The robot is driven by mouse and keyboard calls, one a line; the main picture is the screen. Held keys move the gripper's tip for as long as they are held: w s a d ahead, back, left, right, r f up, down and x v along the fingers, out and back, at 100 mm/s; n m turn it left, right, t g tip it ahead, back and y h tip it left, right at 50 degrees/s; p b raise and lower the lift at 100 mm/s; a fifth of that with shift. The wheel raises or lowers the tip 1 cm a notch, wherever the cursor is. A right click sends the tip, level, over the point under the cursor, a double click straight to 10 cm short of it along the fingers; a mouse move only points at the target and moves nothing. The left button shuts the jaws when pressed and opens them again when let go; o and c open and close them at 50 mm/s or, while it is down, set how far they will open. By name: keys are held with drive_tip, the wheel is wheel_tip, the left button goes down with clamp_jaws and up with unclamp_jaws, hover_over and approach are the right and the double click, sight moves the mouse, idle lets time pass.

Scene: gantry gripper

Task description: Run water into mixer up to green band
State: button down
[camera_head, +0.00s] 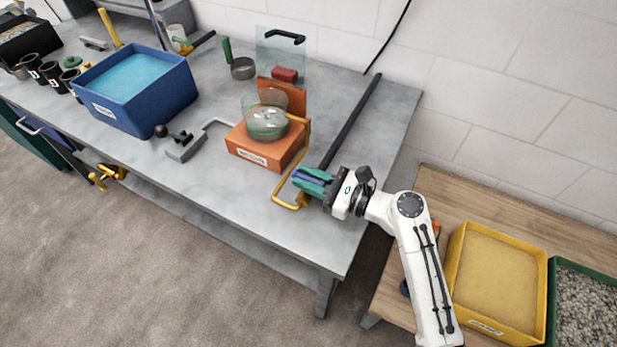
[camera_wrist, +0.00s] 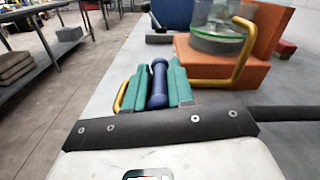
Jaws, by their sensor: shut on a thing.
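The mixer is an orange base (camera_head: 262,152) with a clear round bowl (camera_head: 266,110) on top, near the right end of the grey bench. A green band (camera_head: 268,133) shows low on the bowl; whitish pieces show inside, and I cannot make out a water level. My gripper (camera_head: 308,180), with teal fingers, is in front and right of the mixer, apart from the bowl. It is shut on a dark blue grip (camera_wrist: 158,84), seen between the fingers in the wrist view. A yellow bent bar (camera_head: 283,188) runs from the mixer past the fingers; whether it joins the grip is unclear.
A blue tub (camera_head: 150,105) of light blue contents stands left on the bench (camera_head: 220,190). A grey block with a black knob (camera_head: 183,146) lies between tub and mixer. A long dark bar (camera_head: 350,122) lies right of the mixer. A yellow tray (camera_head: 497,270) is on the wooden table.

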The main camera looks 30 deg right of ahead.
drive_tip(key=shift+n+g+y, duration=0.3)
drive_tip(key=shift+y, duration=0.1)
drive_tip(key=shift+w+d+r+n+g+y, duration=0.1)
drive_tip(key=shift+n+g+y, duration=2.3)
drive_tip(key=shift+n+g, duration=0.1)
drive_tip(key=shift+g, duration=0.6)
drive_tip(key=shift+n+g, duration=0.3)
drive_tip(key=shift+g, duration=0.1)
drive_tip(key=c, duration=1.1)
unclamp_jaws()
drive_tip(key=b+v, duration=0.2)
drive_tip(key=v, duration=0.8)
drive_tip(key=shift+s+d+f, duration=0.2)
drive_tip(key=shift+s+d, duration=0.05)
drive_tip(key=shift+d, duration=0.1)
